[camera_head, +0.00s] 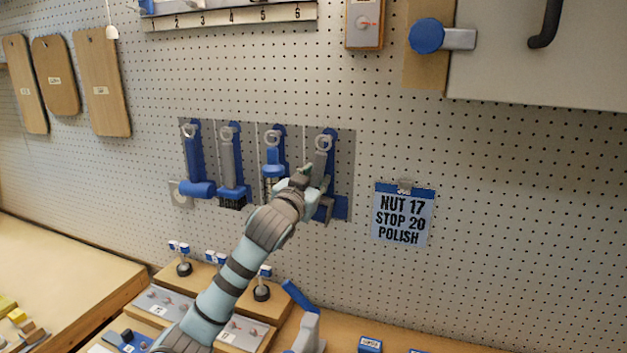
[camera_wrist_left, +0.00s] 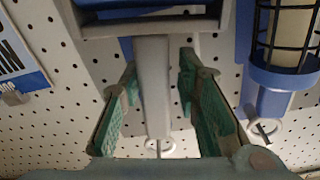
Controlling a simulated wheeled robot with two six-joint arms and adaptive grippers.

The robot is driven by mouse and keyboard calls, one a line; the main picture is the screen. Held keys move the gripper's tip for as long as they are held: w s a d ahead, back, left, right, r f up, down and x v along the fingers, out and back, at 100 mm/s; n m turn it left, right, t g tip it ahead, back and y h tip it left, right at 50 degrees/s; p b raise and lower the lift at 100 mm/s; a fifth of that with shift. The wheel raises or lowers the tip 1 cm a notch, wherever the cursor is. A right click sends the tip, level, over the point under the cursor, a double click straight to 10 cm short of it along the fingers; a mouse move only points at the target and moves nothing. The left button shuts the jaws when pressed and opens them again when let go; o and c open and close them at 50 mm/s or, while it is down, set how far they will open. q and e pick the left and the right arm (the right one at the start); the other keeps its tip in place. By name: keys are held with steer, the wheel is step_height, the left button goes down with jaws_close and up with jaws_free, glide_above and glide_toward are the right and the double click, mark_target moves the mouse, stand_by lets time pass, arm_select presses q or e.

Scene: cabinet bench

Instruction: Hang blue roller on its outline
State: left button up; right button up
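A grey tool (camera_head: 321,160), apparently the roller, hangs by its ring at the far right of the row on the grey panel. A blue outline (camera_head: 341,207) shows behind it, partly covered. In the left wrist view its grey handle (camera_wrist_left: 153,85) runs between my green finger pads, with a grey frame crossing at the top. My left gripper (camera_head: 305,178) is open around the handle, with gaps on both sides. My fingers partly hide the tool in the head view. My right gripper is not in view.
Left of it hang a caged lamp (camera_head: 273,152), a brush (camera_head: 231,165) and a blue tool with a cylindrical head (camera_head: 195,160). A note (camera_head: 403,215) hangs at right. Below, the bench holds boxes with knobs and a blue lever (camera_head: 299,296).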

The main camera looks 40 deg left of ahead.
arm_select(q)
steer(key=shift+o, duration=0.7)
steer(key=v, duration=1.2)
steer(key=shift+d, duration=0.15)
